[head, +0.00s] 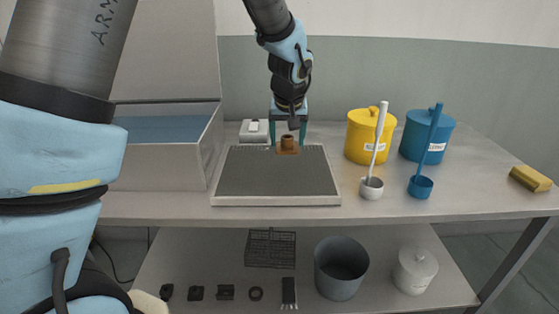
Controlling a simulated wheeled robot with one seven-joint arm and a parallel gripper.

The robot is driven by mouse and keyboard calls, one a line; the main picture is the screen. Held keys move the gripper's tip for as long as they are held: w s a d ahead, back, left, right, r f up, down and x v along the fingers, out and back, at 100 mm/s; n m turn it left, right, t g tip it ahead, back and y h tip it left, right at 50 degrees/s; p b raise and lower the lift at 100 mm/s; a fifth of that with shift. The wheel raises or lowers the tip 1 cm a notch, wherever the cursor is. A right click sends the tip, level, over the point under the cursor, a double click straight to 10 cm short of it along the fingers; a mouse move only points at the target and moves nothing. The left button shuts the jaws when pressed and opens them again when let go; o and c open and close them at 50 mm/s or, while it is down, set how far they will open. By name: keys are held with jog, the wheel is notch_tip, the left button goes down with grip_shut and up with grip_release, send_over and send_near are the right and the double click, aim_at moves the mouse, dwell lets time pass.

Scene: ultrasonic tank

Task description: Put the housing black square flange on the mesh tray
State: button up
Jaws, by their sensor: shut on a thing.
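My gripper (288,142) points down at the back edge of the mesh tray (275,201), its teal fingers on either side of a copper-brown part (287,149). That part has a square flange and a short round neck, and the gripper is shut on it. It looks brown, not black. I cannot tell whether it touches the tray or hangs just above it. The tray is a grey mesh surface in a pale frame, otherwise bare. Small black parts lie on the lower shelf, among them a squarish one (195,293); I cannot tell whether any is the named housing.
An open tank (168,168) with blue liquid stands left of the tray. A small white device (254,131) is behind it. Yellow (361,148) and blue (410,143) canisters and two ladles stand right. A yellow sponge (530,179) lies far right. The table's front right is clear.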

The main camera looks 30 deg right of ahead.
jog(key=shift+f+p, duration=0.4)
jog(key=shift+f, duration=3.2)
jog(key=shift+f, duration=0.15)
jog(key=o, duration=1.4)
jog(key=shift+o, duration=0.2)
